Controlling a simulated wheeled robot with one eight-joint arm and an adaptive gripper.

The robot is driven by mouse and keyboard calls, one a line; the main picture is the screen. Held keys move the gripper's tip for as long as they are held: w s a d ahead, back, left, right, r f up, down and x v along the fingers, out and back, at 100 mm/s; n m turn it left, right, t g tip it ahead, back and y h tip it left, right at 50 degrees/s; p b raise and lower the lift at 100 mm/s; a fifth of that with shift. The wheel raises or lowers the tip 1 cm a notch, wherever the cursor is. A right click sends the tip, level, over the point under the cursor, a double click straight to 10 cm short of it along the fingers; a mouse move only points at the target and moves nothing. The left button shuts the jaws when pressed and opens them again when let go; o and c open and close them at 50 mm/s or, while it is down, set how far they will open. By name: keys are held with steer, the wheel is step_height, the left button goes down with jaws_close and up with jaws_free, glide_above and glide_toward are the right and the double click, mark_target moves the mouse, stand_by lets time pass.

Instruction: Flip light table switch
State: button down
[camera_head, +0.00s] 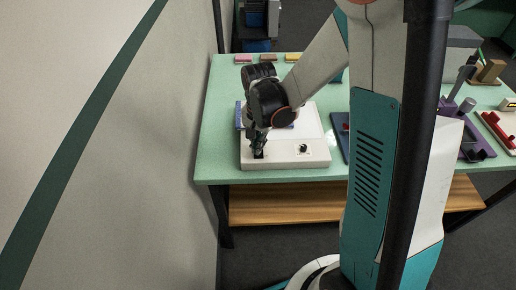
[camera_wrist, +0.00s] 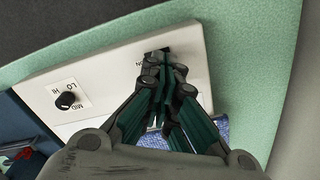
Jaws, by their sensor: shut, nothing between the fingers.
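The light table (camera_head: 310,128) is a white box on the green table, and its front strip shows in the wrist view (camera_wrist: 112,66). A round black knob (camera_head: 304,148) sits on its front strip; in the wrist view the knob (camera_wrist: 66,100) has LO, MID and HI marks. A dark switch (camera_head: 258,155) is at the left of the strip; in the wrist view the switch (camera_wrist: 158,54) is partly hidden by my fingertips. My gripper (camera_head: 260,145) is shut and empty, pointing down at the switch. I cannot tell whether the fingertips touch it.
The green table (camera_head: 222,165) has a bare strip left of the light table. A dark blue item (camera_head: 338,138) stands close to its right. Small coloured blocks (camera_head: 267,58) lie along the back edge. A purple holder (camera_head: 474,145) and a red item (camera_head: 497,130) are at the right. A pale wall (camera_head: 130,170) is at left.

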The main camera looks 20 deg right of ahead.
steer(key=shift+f+b, duration=0.45)
steer(key=shift+f, duration=0.15)
steer(key=shift+r, duration=0.15)
steer(key=shift+r+p, duration=2.3)
steer(key=shift+r, duration=1.1)
steer(key=s+r+n+t+b, duration=0.7)
steer(key=s+r+n, duration=0.2)
steer(key=s, duration=0.6)
steer(key=shift+r+n+b, duration=0.3)
steer(key=shift+r+b, duration=0.05)
steer(key=shift+r, duration=0.1)
